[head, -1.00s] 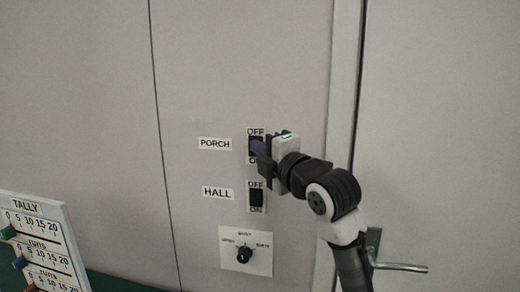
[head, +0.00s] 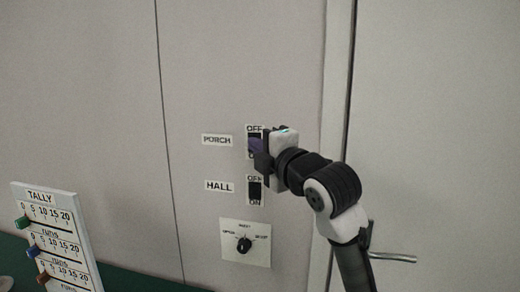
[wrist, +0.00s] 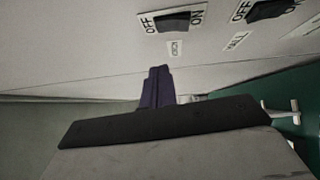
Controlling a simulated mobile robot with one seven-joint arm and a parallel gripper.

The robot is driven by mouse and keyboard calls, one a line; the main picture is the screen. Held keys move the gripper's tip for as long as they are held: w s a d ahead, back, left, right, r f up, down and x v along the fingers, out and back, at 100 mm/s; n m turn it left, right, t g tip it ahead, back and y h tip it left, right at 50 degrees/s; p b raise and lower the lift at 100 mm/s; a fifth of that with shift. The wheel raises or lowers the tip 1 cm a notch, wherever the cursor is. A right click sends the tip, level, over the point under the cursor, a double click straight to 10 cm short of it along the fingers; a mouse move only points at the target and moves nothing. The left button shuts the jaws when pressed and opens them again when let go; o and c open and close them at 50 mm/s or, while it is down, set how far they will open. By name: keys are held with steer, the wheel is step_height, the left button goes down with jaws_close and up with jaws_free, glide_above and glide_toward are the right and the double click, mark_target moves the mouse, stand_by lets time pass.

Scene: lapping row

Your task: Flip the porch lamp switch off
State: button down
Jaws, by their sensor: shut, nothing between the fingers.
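The porch switch (head: 254,129) is a black rocker on a white plate beside the PORCH label (head: 217,140), with OFF at the top. In the head view my gripper (head: 257,146) covers most of it, including its lower end. The wrist view shows the porch switch (wrist: 172,22) clear of the fingers, with OFF at left and ON at right; I cannot tell which end is pressed in. My gripper's dark purple fingers (wrist: 157,88) are together and empty, close to the wall. Whether they touch the switch is not clear.
The hall switch (head: 255,190) sits just below, and also shows in the wrist view (wrist: 268,9). A rotary knob (head: 244,245) on a white plate is lower. A tally board (head: 58,238) with coloured sliders stands at lower left. A door handle (head: 394,257) juts out at right.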

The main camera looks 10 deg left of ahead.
steer(key=b+v, duration=0.1)
steer(key=v, duration=0.7)
steer(key=shift+r+b, duration=0.4)
steer(key=shift+r, duration=0.1)
steer(key=shift+w, duration=0.1)
